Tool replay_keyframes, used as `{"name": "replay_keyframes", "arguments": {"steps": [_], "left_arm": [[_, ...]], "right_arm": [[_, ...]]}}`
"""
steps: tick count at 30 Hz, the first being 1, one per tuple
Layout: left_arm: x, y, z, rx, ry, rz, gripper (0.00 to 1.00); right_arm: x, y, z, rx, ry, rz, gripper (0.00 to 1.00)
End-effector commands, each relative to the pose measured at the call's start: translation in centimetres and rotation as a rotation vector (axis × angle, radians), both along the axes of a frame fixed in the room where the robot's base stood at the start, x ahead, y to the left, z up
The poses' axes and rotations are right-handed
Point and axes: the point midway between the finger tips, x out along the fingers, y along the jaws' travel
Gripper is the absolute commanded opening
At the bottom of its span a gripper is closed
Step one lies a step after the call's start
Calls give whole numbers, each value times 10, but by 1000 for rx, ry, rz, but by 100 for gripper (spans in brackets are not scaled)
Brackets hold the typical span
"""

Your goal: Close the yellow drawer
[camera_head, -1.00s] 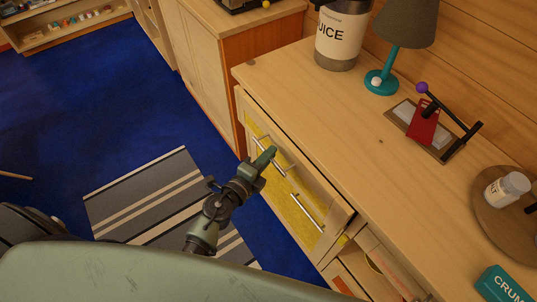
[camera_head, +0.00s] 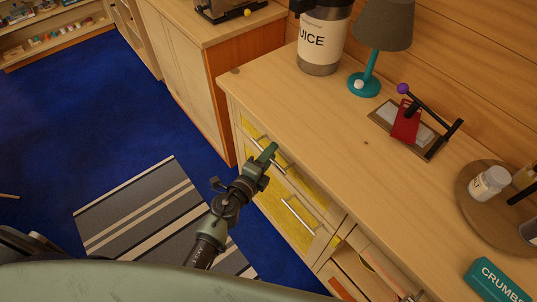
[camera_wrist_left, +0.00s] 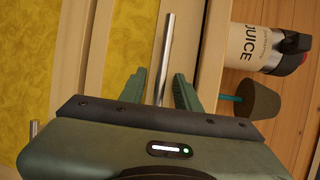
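The yellow drawer (camera_head: 314,188) is the upper yellow-panelled front of the wooden cabinet, just under its top. Its metal bar handle (camera_wrist_left: 167,55) shows in the left wrist view. My left gripper (camera_head: 270,151) is at this handle in the head view and covers part of it. In the left wrist view my left gripper (camera_wrist_left: 158,88) has its fingers apart, one on each side of the bar. I cannot tell whether they touch it, nor how far the drawer stands out. My right gripper is not in view.
A lower yellow front (camera_head: 284,212) has its own bar handle (camera_head: 300,215). A striped rug (camera_head: 140,210) lies on the blue floor.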

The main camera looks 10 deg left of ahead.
Motion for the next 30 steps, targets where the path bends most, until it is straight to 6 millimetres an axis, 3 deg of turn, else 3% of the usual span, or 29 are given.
{"name": "replay_keyframes", "arguments": {"steps": [8, 21, 30], "left_arm": [[-6, 2, 1, 0, 1, 1, 32], [-68, 18, 12, 1, 2, 0, 32], [-74, 20, 14, 0, 1, 0, 32]], "right_arm": [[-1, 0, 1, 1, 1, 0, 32], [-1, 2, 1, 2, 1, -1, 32], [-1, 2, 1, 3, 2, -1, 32]]}}
